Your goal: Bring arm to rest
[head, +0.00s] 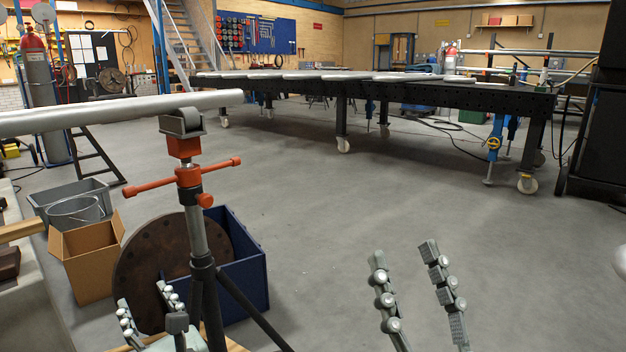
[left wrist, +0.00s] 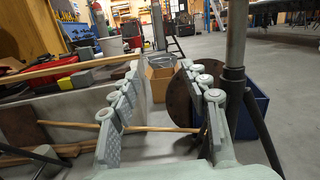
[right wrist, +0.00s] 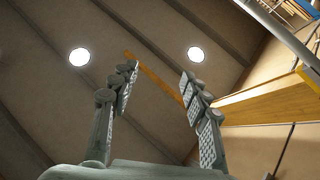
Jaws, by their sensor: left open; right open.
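My right gripper (head: 403,250) stands at the lower right of the head view, fingers pointing up, apart and empty over bare floor. In the right wrist view its fingers (right wrist: 158,72) are spread, and the camera looks up at the ceiling. Most of both arms is out of view.
A grey pipe (head: 120,105) lies across the stand's roller. A rusty disc (head: 150,270), a blue bin (head: 250,270) and a cardboard box (head: 85,262) are close to the left gripper. A long black table (head: 440,95) stands further back. The middle floor is clear.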

